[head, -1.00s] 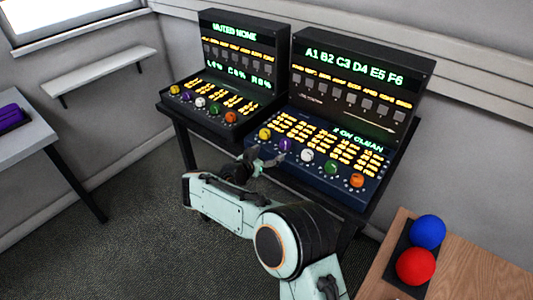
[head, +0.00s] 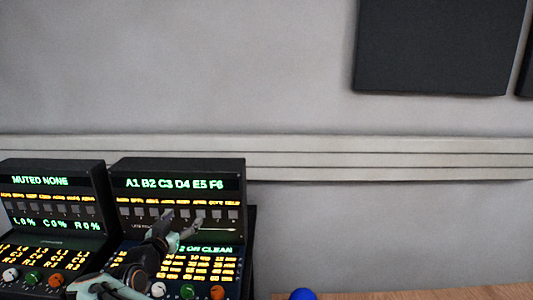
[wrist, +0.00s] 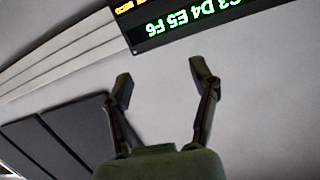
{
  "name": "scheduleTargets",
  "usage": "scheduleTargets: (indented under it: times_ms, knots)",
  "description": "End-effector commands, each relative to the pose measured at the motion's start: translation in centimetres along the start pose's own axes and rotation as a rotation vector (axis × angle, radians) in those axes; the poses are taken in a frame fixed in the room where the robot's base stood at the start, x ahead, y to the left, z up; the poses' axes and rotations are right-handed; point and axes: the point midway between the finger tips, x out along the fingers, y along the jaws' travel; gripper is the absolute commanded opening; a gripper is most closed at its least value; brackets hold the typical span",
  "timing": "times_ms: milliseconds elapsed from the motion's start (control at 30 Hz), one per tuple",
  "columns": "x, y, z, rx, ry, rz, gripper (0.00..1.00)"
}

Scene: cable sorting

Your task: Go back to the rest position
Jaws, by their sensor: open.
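My gripper (head: 178,224) is raised in front of the right-hand console (head: 236,193) in the head view. In the wrist view my gripper (wrist: 162,82) is open, its two fingers apart with nothing between them. The wrist view looks past the fingers at the grey wall, with the console's green-lettered display (wrist: 200,18) upside down at the top. My arm comes up from the bottom of the head view and hides part of the console's panel.
A second console (head: 48,181) reading "MUTED NONE" stands to the left. A blue ball (head: 302,294) and a wooden table edge (head: 420,291) show at the bottom. A dark panel (head: 440,45) hangs on the wall. The space right of the consoles looks clear.

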Motion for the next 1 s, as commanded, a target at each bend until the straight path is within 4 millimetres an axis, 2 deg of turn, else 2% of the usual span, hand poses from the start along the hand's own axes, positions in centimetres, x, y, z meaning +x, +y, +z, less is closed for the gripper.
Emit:
scheduleTargets:
  times_ms: [33,67,100,167,200,267,300,333,367,400,433,500,533,600,733,800,867,1000]
  knots:
    - [0.5,3.5,-3.8,0.025,0.038,0.04,0.6]
    - [0.6,5.5,-5.6,0.035,0.05,0.061,0.6]
    - [0.5,8.4,-7.6,0.045,0.055,0.091,0.6]
    - [-0.1,13.3,-10.0,0.054,0.041,0.14,0.6]
    - [-0.9,16.6,-11.1,0.058,0.016,0.172,0.6]
    - [-2.7,21.4,-11.5,0.059,-0.047,0.221,0.6]
    - [-4.2,24.4,-11.1,0.06,-0.105,0.249,0.6]
    - [-5.6,26.6,-10.4,0.06,-0.157,0.268,0.6]
    - [-7.1,28.6,-9.4,0.062,-0.216,0.285,0.6]
    - [-9.2,30.7,-7.5,0.061,-0.307,0.296,0.6]
    - [-10.9,32.0,-5.9,0.06,-0.381,0.298,0.6]
    - [-14.9,33.7,-1.5,0.053,-0.565,0.279,0.6]
    - [-16.6,34.0,0.5,0.046,-0.645,0.26,0.6]
    - [-20.2,33.8,4.9,0.016,-0.831,0.196,0.6]
    - [-26.0,32.4,11.1,-0.071,-1.145,0.055,0.6]
    - [-28.4,31.9,13.0,-0.121,-1.275,-0.01,0.6]
    - [-30.0,31.6,13.7,-0.165,-1.356,-0.059,0.6]
    - [-31.4,31.6,13.9,-0.212,-1.43,-0.096,0.6]
